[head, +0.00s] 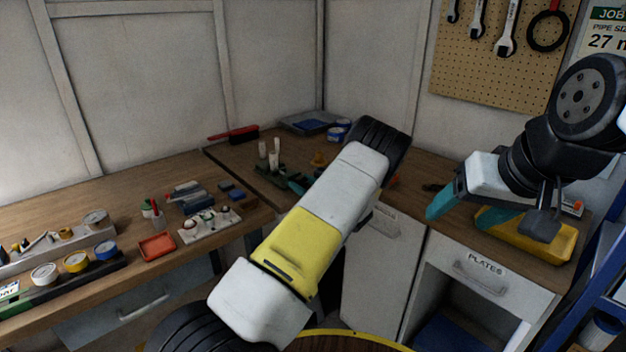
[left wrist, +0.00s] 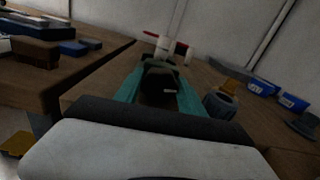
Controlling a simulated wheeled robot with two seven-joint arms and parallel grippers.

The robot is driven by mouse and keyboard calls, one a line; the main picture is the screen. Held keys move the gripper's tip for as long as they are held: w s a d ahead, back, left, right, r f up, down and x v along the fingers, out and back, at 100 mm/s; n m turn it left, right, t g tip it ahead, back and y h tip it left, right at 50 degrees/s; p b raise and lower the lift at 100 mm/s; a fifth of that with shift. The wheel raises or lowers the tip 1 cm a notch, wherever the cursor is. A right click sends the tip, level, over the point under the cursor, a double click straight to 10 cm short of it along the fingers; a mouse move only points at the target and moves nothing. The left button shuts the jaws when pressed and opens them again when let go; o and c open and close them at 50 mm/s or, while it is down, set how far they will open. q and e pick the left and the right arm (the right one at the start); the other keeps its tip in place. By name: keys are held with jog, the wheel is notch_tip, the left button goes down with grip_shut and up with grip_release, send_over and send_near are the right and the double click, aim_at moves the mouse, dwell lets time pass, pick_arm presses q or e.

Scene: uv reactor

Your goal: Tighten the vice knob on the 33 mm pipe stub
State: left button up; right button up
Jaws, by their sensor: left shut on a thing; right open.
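A dark green vice (head: 270,172) stands on the back bench, left of my left arm, with upright white pipe stubs (head: 275,147) at it. The stubs also show in the left wrist view (left wrist: 163,46). I cannot read which one is 33 mm. My left gripper (left wrist: 158,84) is shut on a dark knob (left wrist: 160,90), with a teal finger on either side. In the head view my left forearm hides most of this gripper and the knob. My right gripper (head: 468,208) is open and empty, above the right bench by a yellow tray (head: 545,243).
A grey fitting (left wrist: 220,102) sits right of the knob. Small parts crowd the left bench. A pegboard (head: 480,75) with wrenches hangs at right.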

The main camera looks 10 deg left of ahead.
pick_arm(q)
jog(key=m, duration=0.7)
jog(key=shift+w+d, duration=0.1)
jog(key=shift+m, duration=0.6)
jog(key=shift+f, duration=0.1)
jog(key=shift+f+m, duration=0.15)
jog(key=shift+m, duration=0.15)
